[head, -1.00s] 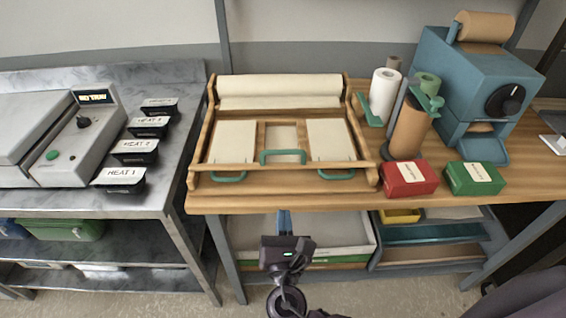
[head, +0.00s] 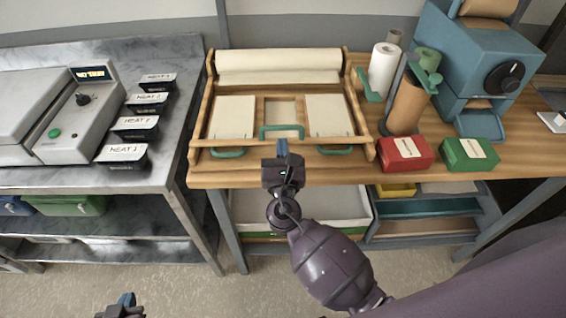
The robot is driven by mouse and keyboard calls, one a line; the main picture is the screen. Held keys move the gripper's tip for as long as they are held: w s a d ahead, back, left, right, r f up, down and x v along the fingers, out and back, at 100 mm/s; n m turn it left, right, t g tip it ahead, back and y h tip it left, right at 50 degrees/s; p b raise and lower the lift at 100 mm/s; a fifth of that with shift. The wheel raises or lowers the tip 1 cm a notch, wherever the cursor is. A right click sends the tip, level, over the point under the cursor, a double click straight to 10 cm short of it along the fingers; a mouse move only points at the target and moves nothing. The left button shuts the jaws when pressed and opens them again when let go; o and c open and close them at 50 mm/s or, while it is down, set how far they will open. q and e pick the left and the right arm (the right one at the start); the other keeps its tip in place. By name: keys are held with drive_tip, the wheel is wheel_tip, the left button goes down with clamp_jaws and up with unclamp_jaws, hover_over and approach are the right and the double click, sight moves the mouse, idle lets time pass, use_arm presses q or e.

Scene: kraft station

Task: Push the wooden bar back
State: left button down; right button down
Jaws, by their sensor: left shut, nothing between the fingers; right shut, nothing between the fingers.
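The wooden bar (head: 238,142) runs across the front of a wooden frame (head: 353,110) on the table. A green handle (head: 281,131) stands at its middle, with a green handle near each end. My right gripper (head: 283,148) is shut and empty at the front of the bar's middle, just below the middle handle in the head view. Its blue fingertips overlap the bar in the picture; I cannot tell whether they touch it. My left gripper (head: 126,300) is shut and low at the bottom left edge, far from the bar, mostly cut off.
A paper roll (head: 278,66) lies at the back of the frame. A red box (head: 405,153) and a green box (head: 468,154) stand to the right, with upright rolls and a blue machine (head: 465,75) behind. Black labelled trays (head: 134,127) line the metal table at left.

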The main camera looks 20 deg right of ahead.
drive_tip(key=shift+x, duration=1.35)
drive_tip(key=b+x, duration=0.1)
drive_tip(key=x, duration=0.3)
drive_tip(key=f+b+x, duration=0.1)
drive_tip(key=x, duration=0.4)
drive_tip(key=f+b+x, duration=0.1)
drive_tip(key=x, duration=0.3)
drive_tip(key=shift+w+d+f, duration=0.1)
drive_tip(key=shift+w+f, duration=0.2)
drive_tip(key=shift+w, duration=0.15)
drive_tip(key=shift+s, duration=0.15)
